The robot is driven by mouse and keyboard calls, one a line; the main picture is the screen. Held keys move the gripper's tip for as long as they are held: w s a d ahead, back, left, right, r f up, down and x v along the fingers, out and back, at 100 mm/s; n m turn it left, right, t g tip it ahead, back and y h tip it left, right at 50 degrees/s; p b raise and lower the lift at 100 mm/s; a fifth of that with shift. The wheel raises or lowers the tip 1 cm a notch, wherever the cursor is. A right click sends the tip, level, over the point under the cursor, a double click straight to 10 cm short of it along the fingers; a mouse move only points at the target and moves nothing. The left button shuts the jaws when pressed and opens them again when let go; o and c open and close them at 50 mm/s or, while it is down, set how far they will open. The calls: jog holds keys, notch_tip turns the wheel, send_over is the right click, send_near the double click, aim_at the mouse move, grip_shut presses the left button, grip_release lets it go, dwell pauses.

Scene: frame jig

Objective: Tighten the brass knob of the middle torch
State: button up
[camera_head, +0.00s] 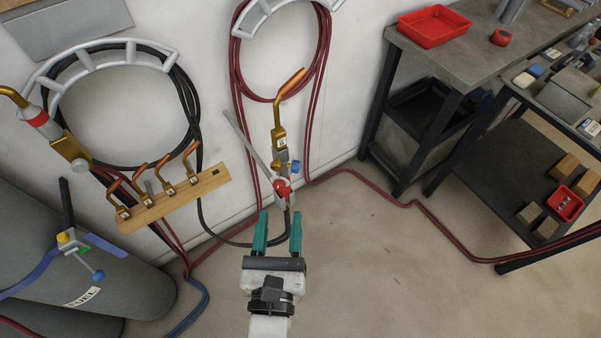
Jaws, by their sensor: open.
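A torch (279,140) with a copper tip and a brass neck stands upright near the picture's middle, in front of the wall. A red knob (283,188) and a blue knob (295,167) sit on its lower part. My gripper (279,216) has two teal fingers, spread apart and empty. In the picture its fingertips are just below the red knob; the depth between them is unclear. Another torch (45,127), with a red band and brass end, is at the left edge.
A wooden rack (212,181) with several brass tips is left of the gripper. Grey cylinders (130,285) lie lower left. Red hose (410,203) crosses the floor. A workbench (470,45) with a red tray (433,26) stands right. Floor at lower right is mostly clear.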

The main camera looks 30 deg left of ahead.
aim_at(276, 169)
jog(key=shift+n, duration=0.5)
jog(key=x, duration=0.3)
jog(key=a+x, duration=0.1)
jog(key=x, duration=0.3)
jog(key=p+x, duration=0.1)
jog(key=x, duration=0.2)
jog(key=shift+s+a+r, duration=0.15)
jog(key=shift+s+a, duration=0.1)
jog(key=shift+a, duration=0.05)
grip_shut()
